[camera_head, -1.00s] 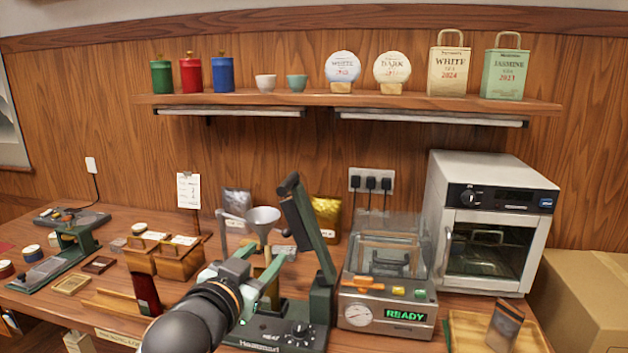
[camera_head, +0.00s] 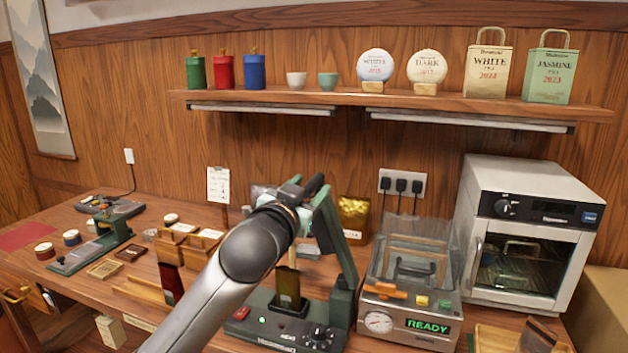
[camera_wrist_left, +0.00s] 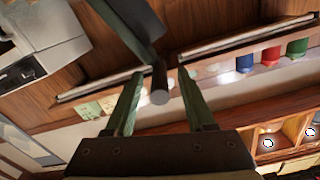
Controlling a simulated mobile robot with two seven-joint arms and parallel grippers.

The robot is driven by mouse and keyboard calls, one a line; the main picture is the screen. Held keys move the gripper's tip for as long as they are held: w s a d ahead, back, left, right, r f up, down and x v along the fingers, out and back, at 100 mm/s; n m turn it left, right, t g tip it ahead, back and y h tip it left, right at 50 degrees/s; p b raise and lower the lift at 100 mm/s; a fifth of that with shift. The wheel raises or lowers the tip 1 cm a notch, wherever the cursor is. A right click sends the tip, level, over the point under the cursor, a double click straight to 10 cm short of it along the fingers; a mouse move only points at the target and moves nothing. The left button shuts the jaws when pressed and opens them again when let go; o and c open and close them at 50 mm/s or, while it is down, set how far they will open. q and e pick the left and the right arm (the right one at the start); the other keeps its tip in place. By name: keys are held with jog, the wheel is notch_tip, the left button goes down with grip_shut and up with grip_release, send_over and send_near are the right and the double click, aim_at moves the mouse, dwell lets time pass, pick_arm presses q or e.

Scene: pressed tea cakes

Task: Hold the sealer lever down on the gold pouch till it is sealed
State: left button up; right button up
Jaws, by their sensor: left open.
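The sealer is a green machine with a base (camera_head: 290,335), a knob and a small green light. Its lever (camera_head: 338,235) stands raised, with a dark grip (camera_head: 314,184) at the top. A dark gold pouch (camera_head: 288,288) stands upright at the sealer. A brighter gold pouch (camera_head: 354,215) stands behind, against the wall. My left gripper (camera_head: 303,192) is at the lever's top. In the left wrist view its fingers (camera_wrist_left: 160,103) are open, with the round end of the lever grip (camera_wrist_left: 160,88) between them, not clamped. My right gripper is not in view.
A vacuum machine (camera_head: 410,310) reading READY stands right of the sealer, with a white oven (camera_head: 530,235) beyond. Wooden boxes and trays (camera_head: 150,290) lie left. A shelf (camera_head: 400,101) with tins, cups and bags runs above.

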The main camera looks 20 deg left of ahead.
pick_arm(q)
jog(key=shift+w, duration=1.5)
jog(key=shift+c, duration=0.4)
grip_shut()
